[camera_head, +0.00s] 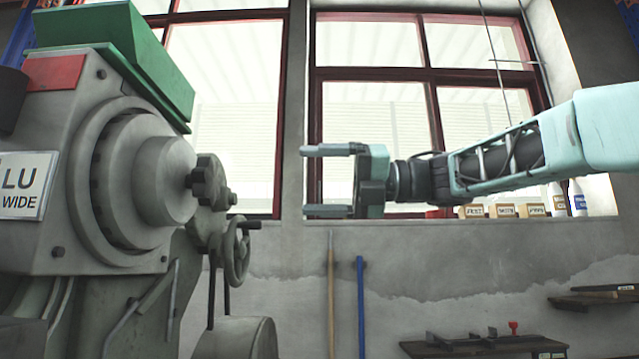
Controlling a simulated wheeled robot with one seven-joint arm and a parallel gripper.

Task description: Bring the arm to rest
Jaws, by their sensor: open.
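My gripper (328,181) is in the middle of the head view, at the end of my teal arm, which reaches in from the right edge. Its two fingers point left, one above the other, with a wide empty gap between them. Nothing is held. The gripper is in front of the window and apart from the press (130,190), a large grey machine filling the left side.
The press carries a green top part (125,45) and a handwheel (236,250). Small labelled boxes (502,211) and white bottles (577,198) stand on the window sill below my arm. A low shelf (485,346) is at lower right. Poles lean on the wall.

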